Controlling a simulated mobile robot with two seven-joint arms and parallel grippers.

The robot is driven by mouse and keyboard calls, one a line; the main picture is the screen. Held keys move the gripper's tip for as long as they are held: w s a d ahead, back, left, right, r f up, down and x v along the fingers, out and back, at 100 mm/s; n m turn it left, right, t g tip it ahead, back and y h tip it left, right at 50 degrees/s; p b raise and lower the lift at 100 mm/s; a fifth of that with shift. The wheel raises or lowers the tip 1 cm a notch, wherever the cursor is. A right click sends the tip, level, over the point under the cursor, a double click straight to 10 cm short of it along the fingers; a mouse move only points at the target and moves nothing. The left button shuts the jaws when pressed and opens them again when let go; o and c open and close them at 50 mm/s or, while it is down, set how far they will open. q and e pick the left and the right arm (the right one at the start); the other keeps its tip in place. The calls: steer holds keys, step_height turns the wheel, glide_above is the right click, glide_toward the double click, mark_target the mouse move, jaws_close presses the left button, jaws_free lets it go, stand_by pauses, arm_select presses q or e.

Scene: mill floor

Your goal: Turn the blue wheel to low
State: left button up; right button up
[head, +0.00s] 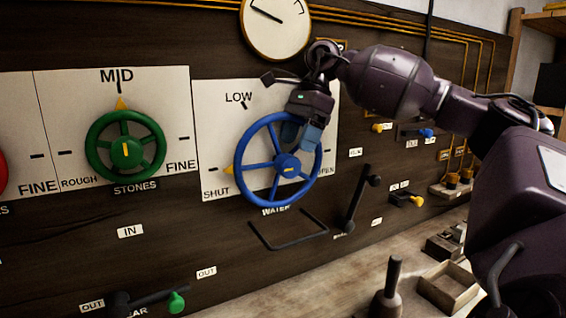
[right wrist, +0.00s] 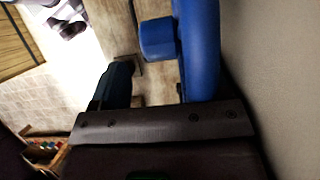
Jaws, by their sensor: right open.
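The blue wheel (head: 286,166) is mounted on a white plate (head: 213,120) marked LOW, SHUT and OPEN. Its yellow pointer (head: 228,169) is at the left, on the SHUT side, below and left of LOW. My right gripper (head: 302,135) is open at the wheel's upper-right rim, its fingers overlapping the rim. In the right wrist view, the blue rim (right wrist: 199,50) runs close by the jaw and one dark finger (right wrist: 117,85) shows left of it. The other finger is not clear there, and I cannot tell whether either touches. My left gripper is not in view.
A green wheel (head: 125,146) at left points to MID. A round gauge (head: 275,22) is above the blue wheel. A black lever (head: 357,205) and dark bracket (head: 288,243) are below it. An open wooden box (head: 449,288) sits on the bench at lower right.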

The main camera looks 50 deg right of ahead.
mark_target(286, 156)
steer(key=a+f, duration=0.2)
steer(key=shift+w+a+f, duration=0.15)
steer(key=shift+w+f, duration=0.2)
steer(key=shift+x, duration=1.05)
